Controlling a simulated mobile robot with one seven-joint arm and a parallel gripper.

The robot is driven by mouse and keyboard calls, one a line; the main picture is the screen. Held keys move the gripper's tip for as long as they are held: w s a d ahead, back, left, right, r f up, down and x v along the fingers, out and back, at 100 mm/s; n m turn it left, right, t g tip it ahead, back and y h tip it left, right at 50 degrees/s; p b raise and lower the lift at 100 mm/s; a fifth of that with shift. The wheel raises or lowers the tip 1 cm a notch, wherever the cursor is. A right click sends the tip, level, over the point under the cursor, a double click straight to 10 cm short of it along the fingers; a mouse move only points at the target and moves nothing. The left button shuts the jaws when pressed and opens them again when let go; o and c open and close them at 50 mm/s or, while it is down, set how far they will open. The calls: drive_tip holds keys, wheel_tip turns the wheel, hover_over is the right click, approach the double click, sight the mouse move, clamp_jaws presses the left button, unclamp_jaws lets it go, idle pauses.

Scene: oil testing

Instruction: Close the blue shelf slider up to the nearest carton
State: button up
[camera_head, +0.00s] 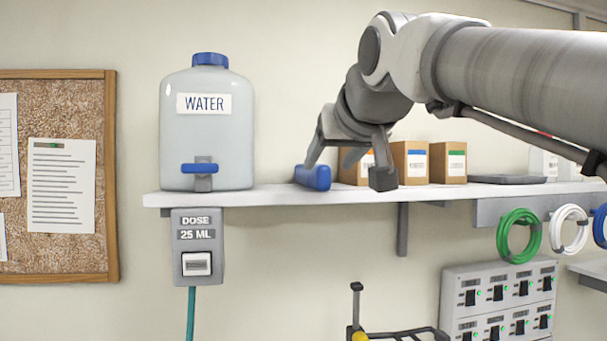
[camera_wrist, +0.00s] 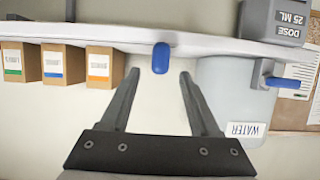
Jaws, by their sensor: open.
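The blue slider (camera_head: 313,178) sits on the white shelf (camera_head: 250,196), left of the cartons, with a gap between it and the nearest carton in the wrist view. That carton (camera_head: 352,168) is brown with an orange label and is partly hidden by my gripper. My gripper (camera_head: 348,170) is open and empty at shelf height. In the wrist view, which is upside down, the slider (camera_wrist: 161,58) appears between the lines of my two fingers (camera_wrist: 159,74), around the level of their tips. The orange-label carton (camera_wrist: 104,67) lies just outside one finger. I cannot tell whether a finger touches the slider.
Cartons with blue (camera_head: 410,162) and green (camera_head: 448,163) labels stand farther right, then a dark tray (camera_head: 508,180). A water tank (camera_head: 207,130) stands at the shelf's left end, with a dose box (camera_head: 197,247) below. Shelf between tank and slider is clear.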

sight(319, 178)
drive_tip(key=p+x, duration=0.1)
drive_tip(key=x, duration=0.7)
drive_tip(key=shift+w+f, duration=0.15)
clamp_jaws()
idle(1.1)
